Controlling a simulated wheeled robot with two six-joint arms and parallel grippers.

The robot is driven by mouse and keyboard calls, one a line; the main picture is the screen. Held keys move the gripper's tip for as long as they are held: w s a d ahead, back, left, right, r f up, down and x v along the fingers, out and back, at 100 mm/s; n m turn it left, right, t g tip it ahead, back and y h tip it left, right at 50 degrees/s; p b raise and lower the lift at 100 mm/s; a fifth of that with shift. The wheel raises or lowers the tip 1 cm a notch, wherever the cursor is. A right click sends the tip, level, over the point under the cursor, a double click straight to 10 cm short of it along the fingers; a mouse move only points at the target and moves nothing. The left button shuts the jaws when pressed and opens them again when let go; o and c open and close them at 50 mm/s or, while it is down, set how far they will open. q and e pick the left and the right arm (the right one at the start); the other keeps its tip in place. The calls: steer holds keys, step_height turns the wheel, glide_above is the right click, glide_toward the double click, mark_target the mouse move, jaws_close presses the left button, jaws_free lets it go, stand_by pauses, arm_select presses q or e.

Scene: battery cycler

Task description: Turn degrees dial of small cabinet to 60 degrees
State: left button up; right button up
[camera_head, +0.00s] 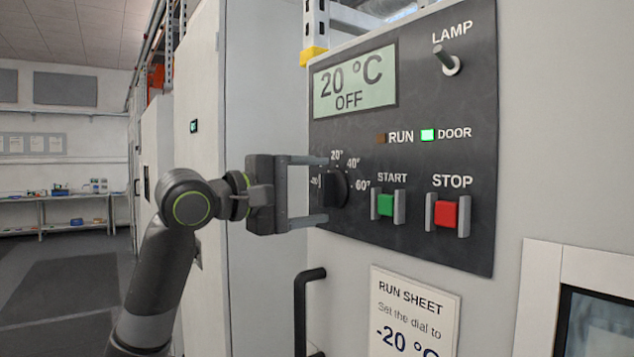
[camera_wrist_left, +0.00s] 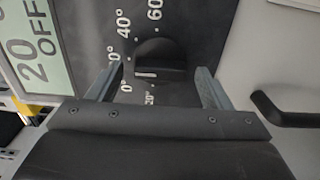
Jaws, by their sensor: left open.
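The black degrees dial (camera_head: 337,188) sits on the dark control panel, ringed by white marks including 20°, 40° and 60°. It also shows in the left wrist view (camera_wrist_left: 165,50), with a short white line near its edge; I cannot tell exactly which mark it points to. The display (camera_head: 354,85) reads 20 °C OFF. My left gripper (camera_head: 325,190) is open, its fingers above and below the dial in the head view. The left wrist view shows the fingers (camera_wrist_left: 160,74) apart on either side of the dial; contact is unclear. My right gripper is not in view.
Right of the dial are the green START button (camera_head: 385,205) and red STOP button (camera_head: 446,214), between guards. The DOOR light (camera_head: 428,135) is green. A LAMP toggle (camera_head: 447,60) is above. A black handle (camera_head: 301,310) and run sheet (camera_head: 414,310) reading -20 °C are below.

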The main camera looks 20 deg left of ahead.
arm_select(q)
steer(key=shift+w+d, duration=0.3)
steer(key=shift+w, duration=0.05)
steer(key=c, duration=1)
